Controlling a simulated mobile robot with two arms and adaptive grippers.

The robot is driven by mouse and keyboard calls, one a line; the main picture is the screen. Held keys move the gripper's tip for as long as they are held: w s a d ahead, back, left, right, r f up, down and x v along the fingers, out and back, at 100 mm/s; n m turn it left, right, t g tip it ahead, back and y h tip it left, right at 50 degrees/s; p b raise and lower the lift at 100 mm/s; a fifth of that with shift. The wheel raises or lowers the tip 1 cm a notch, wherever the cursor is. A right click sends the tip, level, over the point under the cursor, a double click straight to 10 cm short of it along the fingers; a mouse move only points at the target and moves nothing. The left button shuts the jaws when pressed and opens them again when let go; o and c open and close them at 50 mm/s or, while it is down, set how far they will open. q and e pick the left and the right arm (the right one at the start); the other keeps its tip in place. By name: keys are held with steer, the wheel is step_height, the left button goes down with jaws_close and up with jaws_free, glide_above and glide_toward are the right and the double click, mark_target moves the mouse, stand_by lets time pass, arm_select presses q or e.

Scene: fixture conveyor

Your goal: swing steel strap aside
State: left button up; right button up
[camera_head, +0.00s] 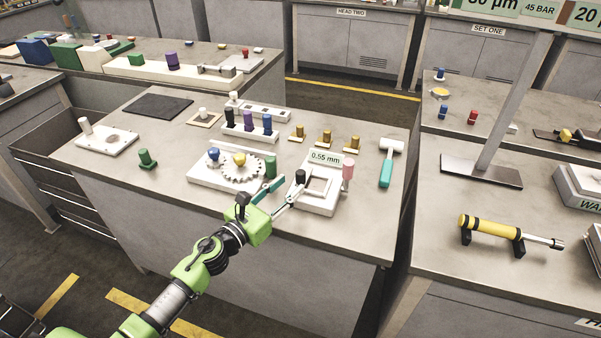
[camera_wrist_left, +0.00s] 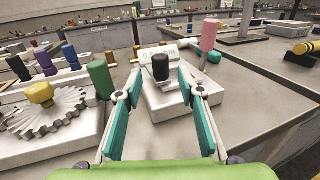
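A white fixture block (camera_head: 317,206) with a square frame on top stands near the front right of the middle bench, beside a "0.55 mm" label (camera_head: 326,159). It carries a black knob (camera_head: 300,177) and a pink peg (camera_head: 348,169). A grey metal piece under the black knob (camera_wrist_left: 161,68) in the left wrist view may be the steel strap (camera_wrist_left: 166,82); its full shape is hard to make out. My left gripper (camera_head: 291,185) is open, with its fingers pointing at the black knob. The knob shows between the fingertips; contact cannot be told. My right gripper is not in view.
A toothed gear plate (camera_head: 236,170) with a green peg (camera_head: 271,164) stands close left of my left gripper. A teal-handled hammer (camera_head: 387,165) lies to the right. Brass-knobbed pieces (camera_head: 326,138) stand behind. The bench front left is clear.

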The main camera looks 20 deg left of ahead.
mark_target(298, 179)
arm_select(q)
steer(key=x, duration=0.6)
steer(key=shift+w, duration=0.1)
steer(key=shift+c, duration=0.2)
